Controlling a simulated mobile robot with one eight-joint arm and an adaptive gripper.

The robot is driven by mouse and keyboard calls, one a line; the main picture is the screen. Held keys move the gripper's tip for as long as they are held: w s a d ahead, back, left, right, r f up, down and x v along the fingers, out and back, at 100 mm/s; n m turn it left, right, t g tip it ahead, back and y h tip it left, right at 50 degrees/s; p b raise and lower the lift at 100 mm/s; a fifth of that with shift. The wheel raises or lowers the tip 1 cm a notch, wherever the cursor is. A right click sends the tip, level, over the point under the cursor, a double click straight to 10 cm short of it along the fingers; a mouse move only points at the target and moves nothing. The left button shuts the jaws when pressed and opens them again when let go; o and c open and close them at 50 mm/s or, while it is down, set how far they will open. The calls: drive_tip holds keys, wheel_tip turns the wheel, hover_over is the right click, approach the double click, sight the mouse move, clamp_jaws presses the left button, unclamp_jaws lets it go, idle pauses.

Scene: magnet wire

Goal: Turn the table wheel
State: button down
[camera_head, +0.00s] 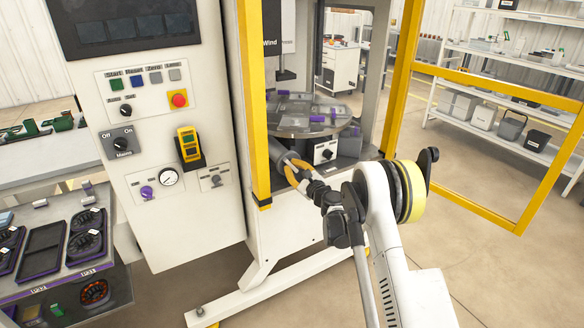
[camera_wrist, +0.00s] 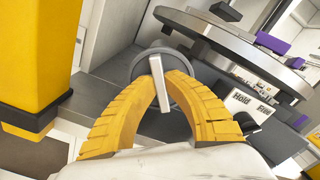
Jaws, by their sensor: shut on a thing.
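The table wheel (camera_head: 280,152) is a round grey hub with a pale flat bar across its face, low in the machine opening, below the round table. In the wrist view the wheel (camera_wrist: 142,68) faces me and its bar stands nearly upright, slightly tilted. My gripper (camera_head: 294,172) has curved yellow fingers. In the wrist view my gripper (camera_wrist: 164,82) is shut on the bar, one finger on each side. The fingers hide the lower part of the hub. The round metal turntable (camera_head: 289,123) above carries grey plates and purple blocks.
A Hold/Free switch box (camera_head: 325,152) sits just right of the wheel, close to my fingers. A yellow post (camera_head: 252,100) stands to the left. An open yellow-framed door (camera_head: 470,208) is on the right. The control panel (camera_head: 150,215) is further left.

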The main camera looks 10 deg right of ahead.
drive_tip(key=n, duration=0.4)
drive_tip(key=shift+a+n, duration=0.1)
drive_tip(key=shift+n, duration=0.2)
drive_tip(key=n, duration=0.3)
drive_tip(key=shift+f+n, duration=0.15)
drive_tip(key=shift+n, duration=0.15)
drive_tip(key=n, duration=0.7)
drive_tip(key=shift+f, duration=0.15)
drive_tip(key=n, duration=0.6)
drive_tip(key=shift+f+n, duration=0.1)
drive_tip(key=shift+n, duration=0.2)
drive_tip(key=n, duration=0.6)
drive_tip(key=shift+d, duration=0.2)
drive_tip(key=shift+n, duration=0.4)
drive_tip(key=c, duration=1.4)
unclamp_jaws()
drive_tip(key=shift+c, duration=0.2)
